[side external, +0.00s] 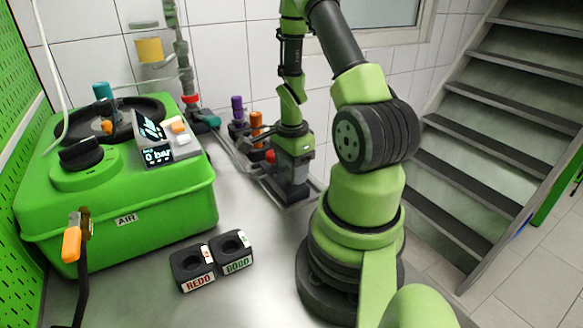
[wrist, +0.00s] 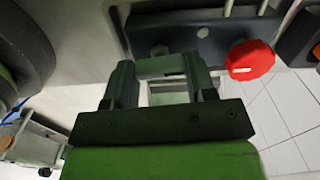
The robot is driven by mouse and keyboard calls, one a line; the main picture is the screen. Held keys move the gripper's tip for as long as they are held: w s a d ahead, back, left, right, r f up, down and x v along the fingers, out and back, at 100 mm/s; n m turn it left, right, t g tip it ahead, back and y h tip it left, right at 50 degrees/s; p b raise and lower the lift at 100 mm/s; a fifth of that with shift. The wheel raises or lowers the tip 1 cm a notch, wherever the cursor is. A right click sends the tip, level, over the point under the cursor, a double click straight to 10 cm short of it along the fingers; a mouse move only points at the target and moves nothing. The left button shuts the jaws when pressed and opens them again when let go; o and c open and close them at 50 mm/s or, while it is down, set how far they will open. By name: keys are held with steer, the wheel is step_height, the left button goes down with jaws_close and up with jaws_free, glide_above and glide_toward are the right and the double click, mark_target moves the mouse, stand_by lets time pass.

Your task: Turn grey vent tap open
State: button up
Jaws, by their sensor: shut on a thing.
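My gripper (wrist: 160,78) is in the lower middle of the wrist view, its two grey fingers pointing up the picture. The bar lies across the picture, just below a dark block (wrist: 196,38). In the side external view my gripper (side external: 292,165) is low over the bench, at the pipework right of the green box. There the tap is hidden or too small to tell, and how far it is turned cannot be told.
A red knob (wrist: 250,60) sits close right of my fingers in the wrist view. Purple (side external: 237,108) and orange (side external: 256,124) knobs stand behind the gripper. The green box (side external: 150,205) with its display stands left. Two black labelled holders (side external: 212,262) lie in front on the bench.

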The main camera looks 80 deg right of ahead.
steer(key=n, duration=0.8)
steer(key=shift+n, duration=0.3)
steer(key=n, duration=0.4)
steer(key=shift+n, duration=2.1)
steer(key=o, duration=0.9)
steer(key=shift+o, duration=0.2)
steer(key=shift+r, duration=0.1)
step_height(320, 180, up, 10)
